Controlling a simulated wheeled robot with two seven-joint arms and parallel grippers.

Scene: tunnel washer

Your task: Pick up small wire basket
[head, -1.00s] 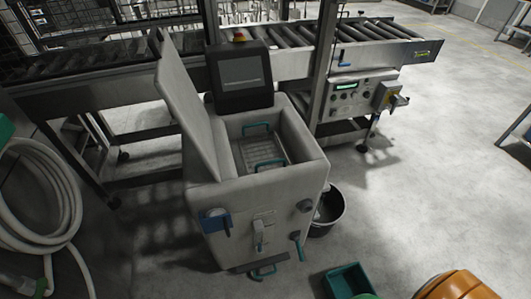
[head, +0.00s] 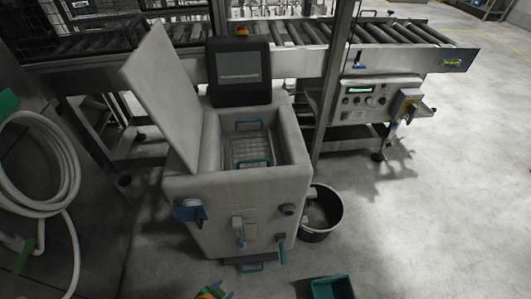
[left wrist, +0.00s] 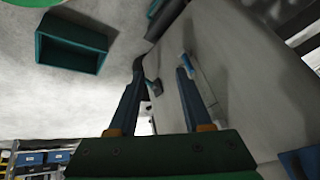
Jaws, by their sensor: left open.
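The small wire basket (head: 251,150) sits inside the open tank of the grey cabinet (head: 238,195). Two teal handles show at its far and near ends. My left gripper (head: 212,290) shows at the bottom edge of the head view, low in front of the cabinet and well apart from the basket. In the left wrist view my left gripper (left wrist: 160,70) has its two blue fingers apart with nothing held between them. A pale cabinet-like side (left wrist: 235,60) lies beyond the fingers there. The basket cannot be made out in the wrist view. My right gripper is out of view.
The cabinet's lid (head: 160,95) stands raised at left, and a dark screen (head: 238,70) stands behind the tank. A black bucket (head: 334,232) is close at right. A teal bin (head: 333,288) lies in front. A roller conveyor (head: 400,35) runs behind. Floor at right is clear.

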